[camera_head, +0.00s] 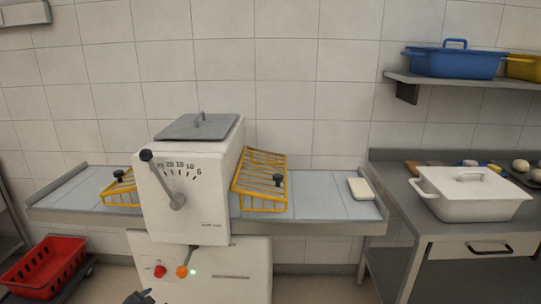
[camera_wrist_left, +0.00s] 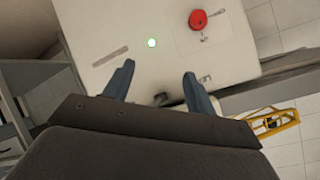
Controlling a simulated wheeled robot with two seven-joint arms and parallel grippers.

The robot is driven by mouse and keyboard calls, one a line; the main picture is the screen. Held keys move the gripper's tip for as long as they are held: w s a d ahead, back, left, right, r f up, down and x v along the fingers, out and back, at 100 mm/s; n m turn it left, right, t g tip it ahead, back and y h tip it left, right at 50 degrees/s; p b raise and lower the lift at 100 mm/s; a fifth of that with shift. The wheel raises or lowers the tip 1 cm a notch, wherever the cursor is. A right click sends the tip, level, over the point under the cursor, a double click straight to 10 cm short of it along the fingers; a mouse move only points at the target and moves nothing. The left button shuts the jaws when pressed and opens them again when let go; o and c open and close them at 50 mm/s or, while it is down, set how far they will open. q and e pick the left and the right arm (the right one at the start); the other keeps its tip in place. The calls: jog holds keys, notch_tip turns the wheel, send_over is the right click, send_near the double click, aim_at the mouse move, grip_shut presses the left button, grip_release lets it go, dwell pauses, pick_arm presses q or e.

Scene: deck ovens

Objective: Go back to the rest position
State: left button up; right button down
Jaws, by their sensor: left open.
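My left gripper (camera_wrist_left: 159,69) is open and empty in the left wrist view, its two blue-grey fingers apart in front of the white machine's lower panel. In the head view only a small dark part of it (camera_head: 138,297) shows at the bottom edge, below the red button (camera_head: 159,271) and the orange knob (camera_head: 182,271). The white machine (camera_head: 185,215) has a numbered dial with a lever (camera_head: 166,182) and a lit green light (camera_head: 193,272). The green light (camera_wrist_left: 152,43) and red button (camera_wrist_left: 197,19) also show in the left wrist view. My right gripper is out of view.
Yellow wire guards (camera_head: 260,180) flank the machine over its side tables (camera_head: 315,195). A red crate (camera_head: 42,265) stands low at left. A white lidded container (camera_head: 472,195) sits on the right counter. A blue pot (camera_head: 455,62) is on the shelf above.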

pick_arm(q)
jog(key=s+d+f+n+g, duration=0.1)
jog(key=s+d+n+g, duration=0.1)
jog(key=s+d, duration=0.6)
jog(key=s+d+f+n+g, duration=0.1)
jog(key=s+d+g, duration=0.3)
jog(key=s, duration=1.4)
jog(key=s+d+f+n+g, duration=0.1)
jog(key=s+d+n+g, duration=0.2)
jog(key=s+d, duration=0.9)
jog(key=shift+s+d+f+g+h+p, duration=0.15)
jog(key=shift+s+f+g+h+p, duration=0.25)
jog(key=shift+s, duration=0.7)
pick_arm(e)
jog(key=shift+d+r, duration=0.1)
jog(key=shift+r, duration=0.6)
pick_arm(q)
jog(key=shift+r, duration=0.1)
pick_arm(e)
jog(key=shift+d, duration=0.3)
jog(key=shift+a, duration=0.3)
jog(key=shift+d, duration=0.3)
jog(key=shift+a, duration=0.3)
